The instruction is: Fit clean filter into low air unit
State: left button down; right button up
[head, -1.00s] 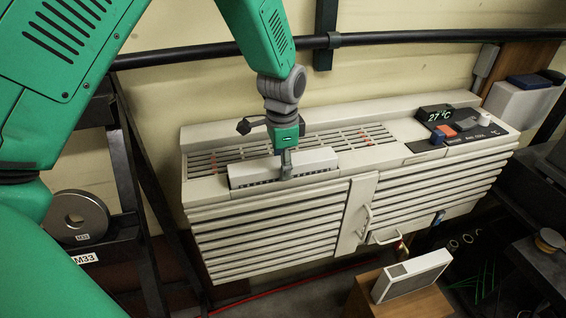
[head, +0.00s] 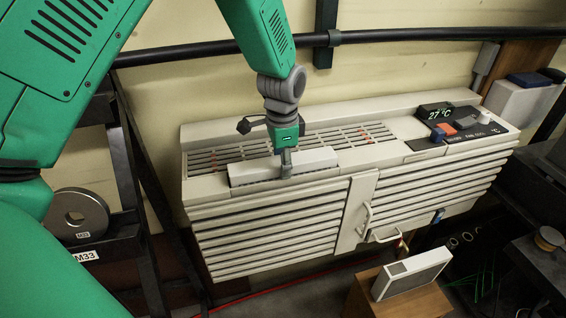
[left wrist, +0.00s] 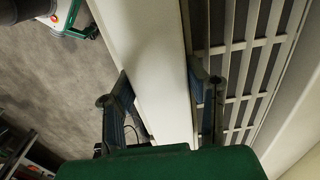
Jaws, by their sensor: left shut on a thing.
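The low air unit (head: 270,225) is a long pale cabinet with slatted front and a grille on top, below the wall pipe in the head view. My left gripper (head: 286,170) is shut on a white, block-like filter (head: 318,160) at the front of the unit's top left section. In the left wrist view the fingers (left wrist: 165,92) straddle the pale filter (left wrist: 150,45), with the grille to its right. Its lower part is hidden in or behind the unit's top edge. A second white-framed filter with a grey face (head: 410,274) rests tilted on a box. My right gripper is not seen.
The brown box (head: 425,303) stands in front of the unit at lower right. The unit has a 27 °C display (head: 436,111), a control panel and a front handle (head: 367,218). A dark rack with a metal ring (head: 78,217) stands at left.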

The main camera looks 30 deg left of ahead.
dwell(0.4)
pick_arm(q)
jog(key=c, duration=0.8)
grip_release()
jog(key=shift+r, duration=0.4)
notch_tip(320, 180, up, 11)
jog(key=shift+d+r, duration=0.1)
